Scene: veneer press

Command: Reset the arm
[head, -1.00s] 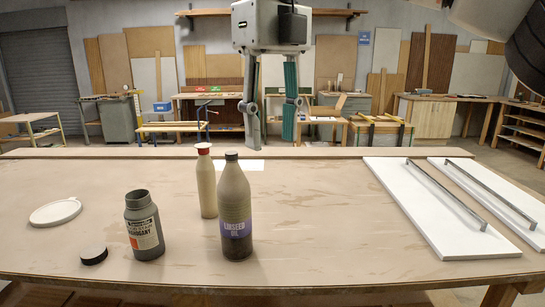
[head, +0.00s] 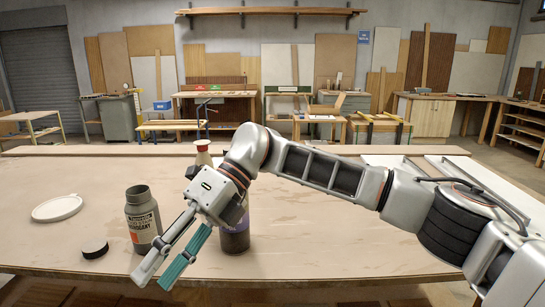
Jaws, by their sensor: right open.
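My right arm reaches across the table from the right edge of the head view. My right gripper (head: 158,280) points down and to the left near the table's front edge. It is open and empty, with one grey finger and one teal-padded finger apart. It is in front of the linseed oil bottle (head: 236,238), which is mostly hidden. The grey mahogany stain bottle (head: 140,215) stands uncapped just left of the fingers. I cannot tell whether they touch. My left gripper is not in view.
A black cap (head: 94,249) and a white round lid (head: 57,208) lie on the table (head: 310,245) at left. White panels (head: 497,183) at right are partly covered by my arm. The table's front middle is clear.

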